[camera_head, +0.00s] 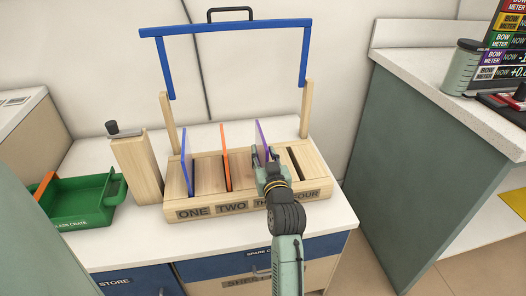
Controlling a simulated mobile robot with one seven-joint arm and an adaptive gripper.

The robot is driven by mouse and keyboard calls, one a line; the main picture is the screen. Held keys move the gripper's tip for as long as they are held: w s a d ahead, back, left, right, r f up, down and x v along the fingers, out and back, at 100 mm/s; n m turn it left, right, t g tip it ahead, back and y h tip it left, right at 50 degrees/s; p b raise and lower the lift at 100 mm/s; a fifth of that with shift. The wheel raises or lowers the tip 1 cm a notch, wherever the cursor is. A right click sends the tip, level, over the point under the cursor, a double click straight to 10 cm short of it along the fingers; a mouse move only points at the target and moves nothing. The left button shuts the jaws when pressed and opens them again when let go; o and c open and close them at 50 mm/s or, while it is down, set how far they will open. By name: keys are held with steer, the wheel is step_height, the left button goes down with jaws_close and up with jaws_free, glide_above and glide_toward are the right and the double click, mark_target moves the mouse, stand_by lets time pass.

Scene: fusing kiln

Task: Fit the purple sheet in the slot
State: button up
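The purple sheet (262,137) stands upright, slightly slanted, at slot three of the wooden rack (208,207). Its top is about level with the tops of the other sheets. My gripper (266,163) is at the near, lower part of the purple sheet, with its fingers around or against it. I cannot tell whether the fingers grip it. My gripper hides the sheet's lower edge and most of slot three, so how deep the sheet sits is hidden. Slot four (295,162) is an empty dark gap to the right.
A blue sheet (187,160) stands in slot one and an orange sheet (226,158) in slot two. A blue frame (230,30) rises on posts behind the rack. A wooden block (137,168) and green crate (85,222) stand left.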

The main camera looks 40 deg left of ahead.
steer(key=v, duration=1)
steer(key=shift+r, duration=0.1)
